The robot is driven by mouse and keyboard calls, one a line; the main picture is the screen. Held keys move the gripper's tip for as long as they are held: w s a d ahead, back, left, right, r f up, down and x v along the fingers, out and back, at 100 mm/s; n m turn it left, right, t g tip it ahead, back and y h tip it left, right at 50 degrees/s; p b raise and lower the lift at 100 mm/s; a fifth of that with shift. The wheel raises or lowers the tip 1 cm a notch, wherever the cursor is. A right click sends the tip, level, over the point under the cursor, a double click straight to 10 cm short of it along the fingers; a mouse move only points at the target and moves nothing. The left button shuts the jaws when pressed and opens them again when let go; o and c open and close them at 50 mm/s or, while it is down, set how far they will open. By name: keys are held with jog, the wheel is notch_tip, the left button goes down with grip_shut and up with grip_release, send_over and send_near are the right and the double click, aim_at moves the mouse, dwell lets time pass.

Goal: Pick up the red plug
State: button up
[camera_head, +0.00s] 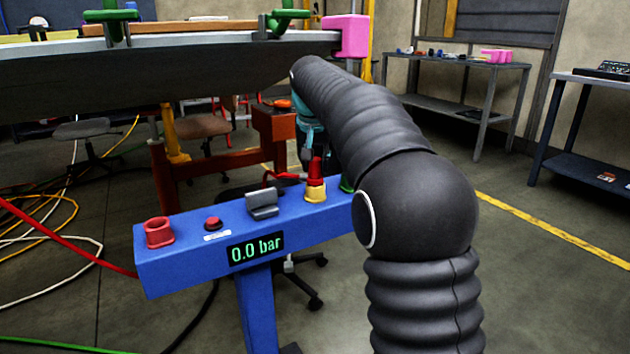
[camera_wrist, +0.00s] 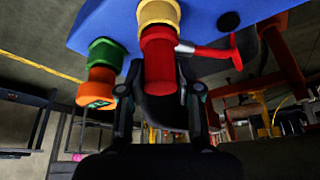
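The red plug (camera_head: 315,170) stands upright in a yellow socket (camera_head: 315,191) on the blue panel. In the wrist view, which looks upside down, the red plug (camera_wrist: 158,62) hangs from the yellow socket (camera_wrist: 158,13). My gripper (camera_wrist: 160,75) has its dark fingers spread on either side of the plug. Narrow gaps seem to show between the plug and the fingers, so it looks open around the plug. In the head view my arm hides most of the gripper.
A green socket (camera_wrist: 105,53) holding an orange plug (camera_wrist: 97,88) sits close beside. A red handle (camera_wrist: 212,52) juts out on the other side. The panel also carries a red socket (camera_head: 159,232), a red button (camera_head: 213,223), a grey lever (camera_head: 262,203) and a "0.0 bar" display (camera_head: 255,248).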

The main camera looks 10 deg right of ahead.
grip_shut()
jog(key=shift+r, duration=0.1)
jog(key=shift+r, duration=0.25)
notch_tip(320, 180, up, 4)
jog(key=shift+f+p, duration=0.2)
jog(key=shift+p, duration=0.65)
jog(key=s+d+r+p, duration=0.4)
jog(key=s+d+r, duration=0.2)
jog(key=d+r, duration=0.3)
jog(key=shift+s+d+r+p, duration=0.2)
jog(key=shift+d+r+p, duration=0.15)
jog(key=shift+r, duration=0.05)
jog(key=shift+f, duration=0.15)
